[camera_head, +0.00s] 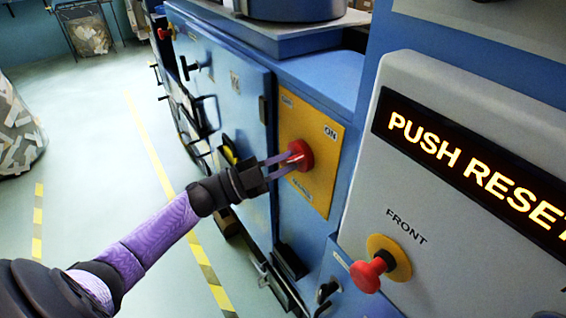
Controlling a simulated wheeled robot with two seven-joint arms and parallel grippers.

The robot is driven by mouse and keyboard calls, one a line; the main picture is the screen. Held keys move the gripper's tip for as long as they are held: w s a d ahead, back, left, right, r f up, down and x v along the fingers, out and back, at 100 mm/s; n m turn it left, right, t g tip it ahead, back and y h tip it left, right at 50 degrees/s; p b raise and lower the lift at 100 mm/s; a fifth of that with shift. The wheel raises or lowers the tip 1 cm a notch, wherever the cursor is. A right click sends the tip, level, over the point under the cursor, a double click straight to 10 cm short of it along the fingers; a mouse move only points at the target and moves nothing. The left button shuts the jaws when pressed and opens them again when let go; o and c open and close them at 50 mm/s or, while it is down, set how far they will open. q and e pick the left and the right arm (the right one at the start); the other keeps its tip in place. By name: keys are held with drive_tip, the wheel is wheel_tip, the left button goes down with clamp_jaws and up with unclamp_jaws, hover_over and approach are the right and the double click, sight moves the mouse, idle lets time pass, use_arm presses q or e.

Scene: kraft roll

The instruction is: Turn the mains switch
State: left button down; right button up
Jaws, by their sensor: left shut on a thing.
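The mains switch (301,153) is a red rotary knob on a yellow plate (316,189) on the side of the blue machine. The plate bears the word "ON" at its upper right and another label at its upper left, too small to read surely. My left gripper (287,161) reaches in from the left, its two fingers shut on the red knob. The fingers partly cover the knob, so its exact turn angle is hard to tell. My right gripper is not in view.
A grey panel with a lit display (470,165) reading "PUSH RESET" stands at the right. Below it is a red button (368,274) on a yellow base, marked "FRONT". Black handles stick out from the blue cabinet door (228,92). Open floor (95,150) lies at the left.

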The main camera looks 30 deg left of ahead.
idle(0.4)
use_arm(q)
drive_tip(key=c, duration=0.6)
unclamp_jaws()
drive_tip(key=v, duration=1)
drive_tip(key=shift+f, duration=0.1)
